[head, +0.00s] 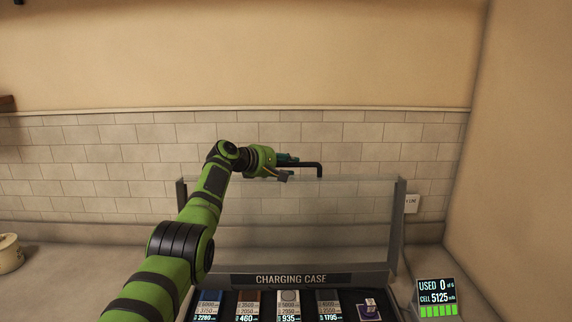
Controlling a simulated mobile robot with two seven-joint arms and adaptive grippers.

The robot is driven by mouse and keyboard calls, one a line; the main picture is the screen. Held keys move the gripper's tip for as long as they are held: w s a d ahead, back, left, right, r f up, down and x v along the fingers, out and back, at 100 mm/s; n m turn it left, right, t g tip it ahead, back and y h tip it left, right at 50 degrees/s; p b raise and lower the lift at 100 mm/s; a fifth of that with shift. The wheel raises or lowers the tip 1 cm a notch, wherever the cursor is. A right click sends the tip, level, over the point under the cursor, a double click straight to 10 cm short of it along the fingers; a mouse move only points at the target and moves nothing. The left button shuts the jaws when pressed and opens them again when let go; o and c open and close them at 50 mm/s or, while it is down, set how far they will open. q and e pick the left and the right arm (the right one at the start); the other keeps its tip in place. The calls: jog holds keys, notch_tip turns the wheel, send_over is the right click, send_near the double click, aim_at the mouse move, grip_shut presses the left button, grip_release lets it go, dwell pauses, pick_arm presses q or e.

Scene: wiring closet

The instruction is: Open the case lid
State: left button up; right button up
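The charging case (291,280) stands on the counter at the bottom centre. Its lid (330,220), a clear panel in a grey frame, stands raised and roughly upright behind the case front. A black handle (320,169) sits at the lid's top edge. My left gripper (291,168) is at the left part of this handle, its fingers pointing right. The fingers appear above and below the bar; whether they clamp it is too small to tell. My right gripper is not in view.
A display (437,298) reading "USED 0" stands at right. A round pot (10,253) is at far left. A tiled wall (90,160) rises behind the lid.

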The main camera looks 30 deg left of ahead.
pick_arm(q)
jog(key=shift+s+a+r, duration=0.2)
jog(key=shift+s+a, duration=0.1)
jog(key=shift+s, duration=0.2)
jog(key=v, duration=1.1)
jog(key=shift+d, duration=0.2)
